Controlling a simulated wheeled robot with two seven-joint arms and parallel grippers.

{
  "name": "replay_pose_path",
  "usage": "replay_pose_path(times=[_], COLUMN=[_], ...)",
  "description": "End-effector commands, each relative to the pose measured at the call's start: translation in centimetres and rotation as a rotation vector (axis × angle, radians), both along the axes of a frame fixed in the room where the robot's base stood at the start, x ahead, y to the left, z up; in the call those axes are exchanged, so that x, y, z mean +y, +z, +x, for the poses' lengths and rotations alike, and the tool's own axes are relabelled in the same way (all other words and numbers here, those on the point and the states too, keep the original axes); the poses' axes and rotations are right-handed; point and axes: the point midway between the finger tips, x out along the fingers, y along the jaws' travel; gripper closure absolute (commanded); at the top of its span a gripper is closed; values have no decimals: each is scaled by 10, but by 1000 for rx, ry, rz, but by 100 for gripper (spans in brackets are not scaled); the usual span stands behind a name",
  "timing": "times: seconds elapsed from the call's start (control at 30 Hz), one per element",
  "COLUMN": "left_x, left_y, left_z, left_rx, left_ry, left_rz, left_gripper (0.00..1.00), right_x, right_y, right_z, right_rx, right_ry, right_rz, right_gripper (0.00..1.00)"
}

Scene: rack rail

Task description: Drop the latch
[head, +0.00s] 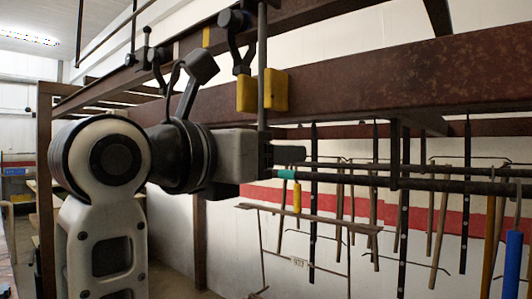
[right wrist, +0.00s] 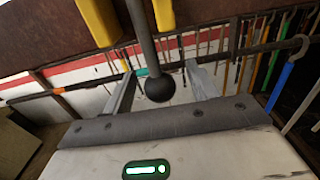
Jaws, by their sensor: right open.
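A dark vertical rod (head: 262,60), perhaps the latch's handle, hangs past two yellow blocks (head: 275,90) on the rusty beam. In the right wrist view the rod (right wrist: 143,35) ends in a black ball (right wrist: 160,86). My right gripper (head: 287,155) reaches in below the blocks, pointing right in the head view. In the right wrist view it (right wrist: 160,72) is open, with the ball between its two fingers; I see no clear contact. In the head view the ball is hidden by the gripper. My left gripper is not in view.
The rusty beam (head: 400,82) runs across just above my right gripper. Behind it, several tools hang from dark rails, including a blue-handled one (head: 512,262). A white wall with a red stripe (head: 340,198) stands behind.

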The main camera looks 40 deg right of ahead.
Motion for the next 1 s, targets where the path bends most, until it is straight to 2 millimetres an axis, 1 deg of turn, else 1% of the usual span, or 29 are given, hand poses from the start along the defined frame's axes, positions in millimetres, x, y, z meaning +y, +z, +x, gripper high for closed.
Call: replay_pose_path(times=[0.2, 0.53, 0.7, 1.0], left_x=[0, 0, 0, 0], left_y=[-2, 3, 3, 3], left_z=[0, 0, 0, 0], left_rx=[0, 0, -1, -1], left_ry=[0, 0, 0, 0], left_rz=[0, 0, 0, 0], left_gripper=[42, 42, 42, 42], right_x=[24, 61, 69, 69], right_y=[0, 1, 0, 0], right_z=[-2, -6, -7, -7], right_rx=[0, 0, -1, -1], right_ry=[2, 0, 0, 1], right_rz=[-2, -2, -1, 0], right_gripper=[42, 42, 42, 42])
